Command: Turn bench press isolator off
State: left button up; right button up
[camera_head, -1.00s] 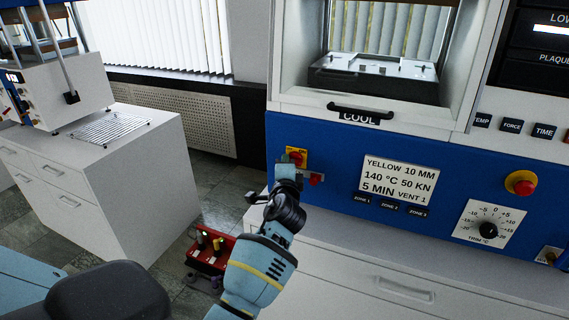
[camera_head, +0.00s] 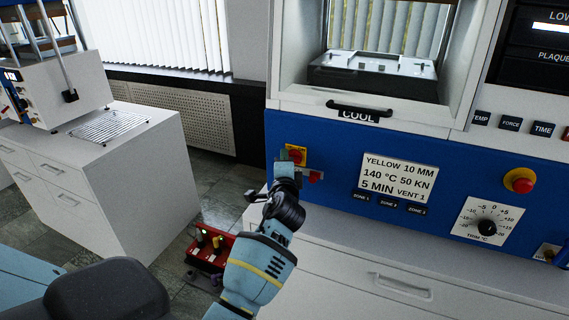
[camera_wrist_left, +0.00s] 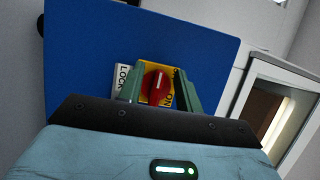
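A red isolator knob (camera_head: 296,156) on a yellow plate sits on the blue front panel of the large press. In the left wrist view, the red knob (camera_wrist_left: 156,88) has a white mark and stands nearly upright, slightly tilted. "ON" lettering shows on its plate and a white "LOCK" label is beside it. My left gripper (camera_head: 287,170) is at the panel, just below the knob in the head view. In the wrist view its green fingers (camera_wrist_left: 159,78) are apart, one on each side of the knob, with gaps between. My right gripper is out of view.
A small press (camera_head: 60,90) stands on a white cabinet (camera_head: 120,165) at left. A red lamp or tag (camera_head: 315,177) is beside the isolator. A red emergency button (camera_head: 521,181) and trim dial (camera_head: 487,227) are further right. A red tool carrier (camera_head: 209,247) is on the floor.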

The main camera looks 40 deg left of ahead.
pick_arm(q)
jog(key=v, duration=0.7)
jog(key=shift+s+d, duration=0.25)
jog(key=shift+s, duration=0.05)
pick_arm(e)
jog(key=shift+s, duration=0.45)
pick_arm(q)
jog(key=shift+f, duration=0.1)
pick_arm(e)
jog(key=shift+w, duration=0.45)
